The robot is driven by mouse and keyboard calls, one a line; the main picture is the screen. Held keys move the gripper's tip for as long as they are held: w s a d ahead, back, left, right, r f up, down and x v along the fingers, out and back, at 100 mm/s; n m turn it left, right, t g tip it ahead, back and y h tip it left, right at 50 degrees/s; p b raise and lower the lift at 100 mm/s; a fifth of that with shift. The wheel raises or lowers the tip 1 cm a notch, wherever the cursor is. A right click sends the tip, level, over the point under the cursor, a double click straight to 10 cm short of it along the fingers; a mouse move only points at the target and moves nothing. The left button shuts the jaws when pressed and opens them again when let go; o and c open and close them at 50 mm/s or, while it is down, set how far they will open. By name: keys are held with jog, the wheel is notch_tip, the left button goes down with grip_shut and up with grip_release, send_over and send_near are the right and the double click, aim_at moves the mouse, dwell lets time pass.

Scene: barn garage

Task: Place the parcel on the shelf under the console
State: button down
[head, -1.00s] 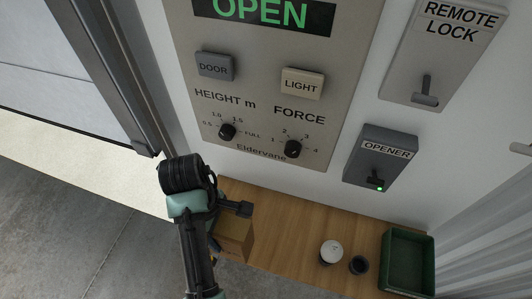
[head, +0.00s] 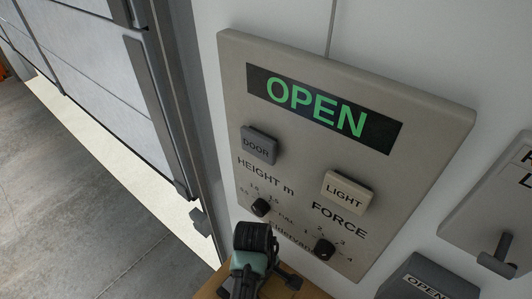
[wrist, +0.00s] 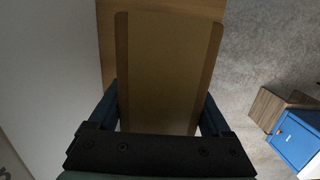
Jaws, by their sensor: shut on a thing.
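The parcel (wrist: 165,70) is a brown cardboard box between the two fingers of my gripper (wrist: 160,105) in the wrist view. My gripper is shut on it. The wooden shelf (wrist: 107,45) shows behind the parcel there. In the head view only a strip of the shelf (head: 208,291) shows at the bottom, beside my arm. The parcel is out of sight there. The grey console (head: 400,185) is on the wall above, with a green OPEN display (head: 318,107). I cannot tell whether the parcel touches the shelf.
A grey opener box (head: 415,282) and a remote-lock panel (head: 500,215) are on the wall to the right. A garage door (head: 90,55) is at left, with a bright gap beneath. A blue cabinet (wrist: 298,140) and a wooden block (wrist: 272,108) stand on the floor.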

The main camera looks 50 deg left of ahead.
jog(key=shift+f, duration=1.25)
jog(key=shift+f, duration=0.15)
grip_release()
jog(key=r, duration=0.7)
jog(key=a+r, duration=0.1)
jog(key=r, duration=0.3)
jog(key=shift+s+a, duration=0.1)
jog(key=shift+a+r+p, duration=0.1)
jog(key=shift+r+p, duration=0.55)
jog(key=shift+p, duration=0.1)
